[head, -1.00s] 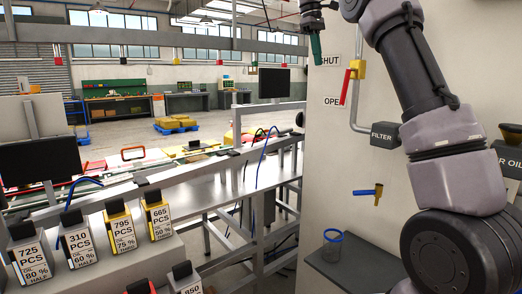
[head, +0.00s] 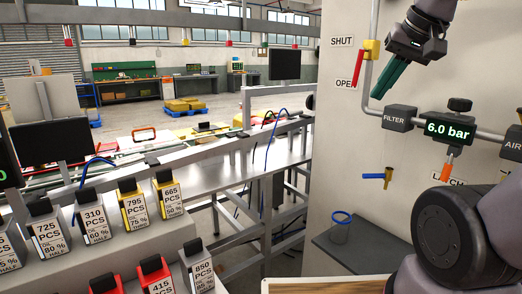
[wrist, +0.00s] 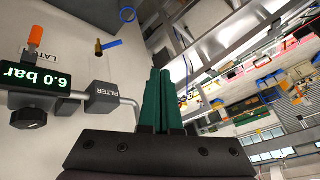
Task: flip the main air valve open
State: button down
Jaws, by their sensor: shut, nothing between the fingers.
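The main air valve has a yellow body (head: 371,49) on a grey pipe on the pale panel. Its red lever (head: 359,73) hangs down, its lower end beside the OPEN label (head: 344,83); the SHUT label (head: 341,42) is above. My gripper (head: 376,95), with green fingers, is shut and empty, to the right of the lever in the head view and apart from it as far as I can tell. In the wrist view my gripper (wrist: 161,72) shows closed fingers; the valve is not visible there.
A grey filter box (head: 394,119), a gauge reading 6.0 bar (head: 449,129) and an orange latch lever (head: 447,166) sit along the pipe. A blue-handled tap (head: 375,176) is below. A shelf holds a blue-rimmed cup (head: 341,227).

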jog(key=w+d+f+n+g+h, duration=0.2)
jog(key=d+f+n+g+h, duration=0.1)
jog(key=f+g+h, duration=0.15)
jog(key=w+r+n+h, duration=0.2)
jog(key=w+h, duration=0.4)
jog(key=w, duration=0.3)
jog(key=w+a+r+n+t+h, duration=0.2)
jog(key=w+a+r+t+h, duration=0.15)
jog(key=w+a, duration=0.3)
jog(key=w+a+r+n+t+h, duration=0.1)
jog(key=w+a+r+t+h, duration=0.2)
jog(key=w+a, duration=0.35)
jog(key=w+d+f+t, duration=0.1)
jog(key=w+d+f, duration=0.1)
jog(key=d, duration=0.8)
jog(key=shift+d, duration=0.25)
